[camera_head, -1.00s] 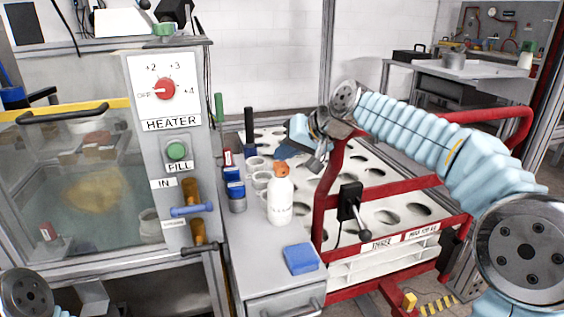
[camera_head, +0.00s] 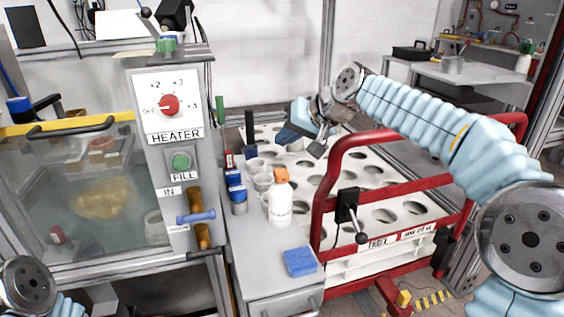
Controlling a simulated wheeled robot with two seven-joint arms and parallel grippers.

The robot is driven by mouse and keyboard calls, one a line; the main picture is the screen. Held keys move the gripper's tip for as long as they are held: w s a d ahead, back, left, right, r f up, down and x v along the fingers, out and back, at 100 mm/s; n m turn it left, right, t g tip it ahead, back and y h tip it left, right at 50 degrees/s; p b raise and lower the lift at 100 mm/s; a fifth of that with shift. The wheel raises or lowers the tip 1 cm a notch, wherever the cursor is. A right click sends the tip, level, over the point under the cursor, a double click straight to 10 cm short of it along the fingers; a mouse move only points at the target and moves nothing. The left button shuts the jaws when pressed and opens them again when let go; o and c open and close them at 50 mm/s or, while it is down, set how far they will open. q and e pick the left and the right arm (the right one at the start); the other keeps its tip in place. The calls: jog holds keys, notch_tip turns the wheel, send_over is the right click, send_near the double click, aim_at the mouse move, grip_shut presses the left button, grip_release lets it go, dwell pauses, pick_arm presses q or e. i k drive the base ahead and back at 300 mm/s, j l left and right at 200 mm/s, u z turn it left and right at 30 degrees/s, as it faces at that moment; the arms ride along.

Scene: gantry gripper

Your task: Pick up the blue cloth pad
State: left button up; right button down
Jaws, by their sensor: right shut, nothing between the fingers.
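The blue cloth pad (camera_head: 300,262) lies flat on the grey counter (camera_head: 262,272), near its front right corner, in front of a white bottle. My right gripper (camera_head: 316,148) is above the white perforated rack, well behind and above the pad and apart from it. It is shut and empty. My left arm shows only as a round joint at the lower left edge; the left gripper is out of view.
The white bottle (camera_head: 280,204) with an orange cap stands behind the pad. Blue cans (camera_head: 237,195) and white cups stand further back. A red-framed cart with a white rack (camera_head: 375,180) adjoins the counter on the right. The heater panel (camera_head: 168,110) stands left.

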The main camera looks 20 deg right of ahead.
aim_at(300, 262)
jog(key=k+l, duration=0.8)
jog(key=l, duration=0.05)
